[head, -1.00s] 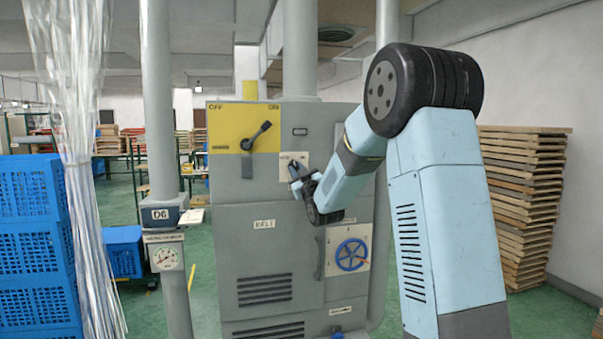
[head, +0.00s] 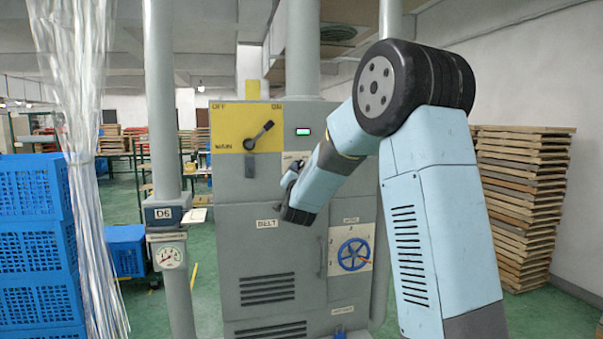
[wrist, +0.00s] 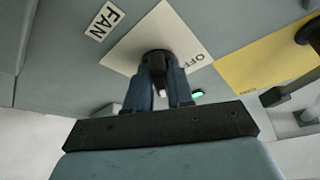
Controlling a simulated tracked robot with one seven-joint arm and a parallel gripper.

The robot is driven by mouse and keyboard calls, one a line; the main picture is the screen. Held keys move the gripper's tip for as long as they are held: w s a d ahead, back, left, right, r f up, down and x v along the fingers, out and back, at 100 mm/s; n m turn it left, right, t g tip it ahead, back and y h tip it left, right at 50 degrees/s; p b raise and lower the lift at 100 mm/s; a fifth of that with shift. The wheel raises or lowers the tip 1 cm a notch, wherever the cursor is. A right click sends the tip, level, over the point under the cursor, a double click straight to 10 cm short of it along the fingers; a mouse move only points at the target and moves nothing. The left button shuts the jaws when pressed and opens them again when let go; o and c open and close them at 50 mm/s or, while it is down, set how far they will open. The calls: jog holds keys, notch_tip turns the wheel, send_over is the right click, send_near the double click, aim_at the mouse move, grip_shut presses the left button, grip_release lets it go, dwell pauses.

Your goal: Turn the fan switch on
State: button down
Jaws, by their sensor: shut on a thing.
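The fan switch is a dark knob (wrist: 158,57) on a cream plate (wrist: 188,32) marked OFF, beside a FAN label (wrist: 105,20) in the wrist view. My gripper (wrist: 161,75) is shut on the knob, one finger on each side. The fingers cover part of the knob, so its exact setting is hard to read. In the head view my gripper (head: 291,178) is at the cream plate (head: 290,157) on the grey cabinet, and my wrist hides the knob. A small indicator (head: 303,132) above is lit green; it also shows in the wrist view (wrist: 198,93).
The grey cabinet (head: 245,222) has a yellow panel (head: 230,118) with a black main lever (head: 260,135) pointing toward ON. A blue handwheel (head: 353,254) is below right of my wrist. A post (head: 163,90) and blue crates (head: 35,250) stand left, stacked boards (head: 520,200) right.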

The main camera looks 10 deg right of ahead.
jog(key=shift+d+r+m+g+h, duration=0.15)
jog(key=shift+m+g+h, duration=0.15)
jog(key=shift+m, duration=0.5)
jog(key=shift+a+r+m+g+h, duration=0.1)
jog(key=shift+m+g+h, duration=0.15)
jog(key=shift+m, duration=0.55)
jog(key=shift+d+m+h, duration=0.1)
jog(key=shift+m+h, duration=0.15)
jog(key=shift+m, duration=0.05)
jog(key=c, duration=1.1)
grip_release()
jog(key=shift+f, duration=0.1)
jog(key=v, duration=1.4)
